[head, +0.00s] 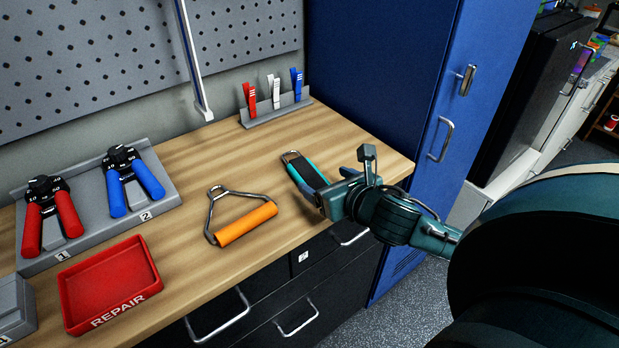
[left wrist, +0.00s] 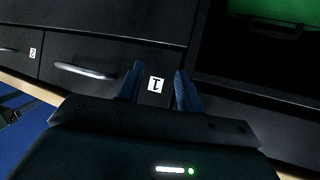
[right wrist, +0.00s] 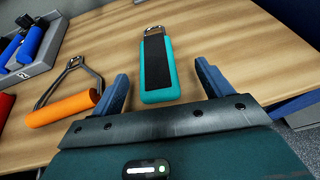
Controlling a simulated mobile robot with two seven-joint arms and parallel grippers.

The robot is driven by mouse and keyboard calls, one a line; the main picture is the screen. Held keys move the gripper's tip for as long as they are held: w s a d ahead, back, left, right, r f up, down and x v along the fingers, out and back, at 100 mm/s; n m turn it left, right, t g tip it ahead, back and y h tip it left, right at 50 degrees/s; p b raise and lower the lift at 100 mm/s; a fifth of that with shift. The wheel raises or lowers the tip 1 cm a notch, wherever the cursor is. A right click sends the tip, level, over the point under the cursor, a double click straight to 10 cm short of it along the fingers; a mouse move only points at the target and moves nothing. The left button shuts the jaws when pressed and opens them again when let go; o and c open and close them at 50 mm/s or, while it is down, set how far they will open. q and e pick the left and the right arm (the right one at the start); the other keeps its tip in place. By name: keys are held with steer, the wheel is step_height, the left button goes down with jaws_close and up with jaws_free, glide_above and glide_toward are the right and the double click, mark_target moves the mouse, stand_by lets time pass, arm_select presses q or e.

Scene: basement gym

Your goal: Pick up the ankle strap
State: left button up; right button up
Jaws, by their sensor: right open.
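The ankle strap (head: 305,172) is a teal band with a black pad and a metal ring at its far end. It lies on the wooden bench top, right of the orange-handled grip. In the right wrist view the strap (right wrist: 157,68) lies ahead of and between the open fingers of my right gripper (right wrist: 163,90). In the head view my right gripper (head: 335,190) hides part of the strap's near end. Nothing is between its fingers that I can see held. My left gripper (left wrist: 157,88) is open and empty, facing dark drawer fronts in the left wrist view.
An orange-handled grip (head: 246,223) lies left of the strap. A red REPAIR tray (head: 106,282) and a grey holder (head: 96,235) with red and blue hand grippers stand further left. A clip rack (head: 276,113) is behind. A blue locker (head: 385,75) borders the bench's right end.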

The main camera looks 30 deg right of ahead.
mark_target(311, 177)
steer(key=shift+a+x, duration=0.2)
steer(key=shift+x, duration=1.15)
steer(key=shift+a+x, duration=0.25)
steer(key=shift+x, duration=1.1)
steer(key=shift+f, duration=0.2)
steer(key=shift+s, duration=0.1)
steer(key=shift+c, duration=0.4)
steer(key=c, duration=1)
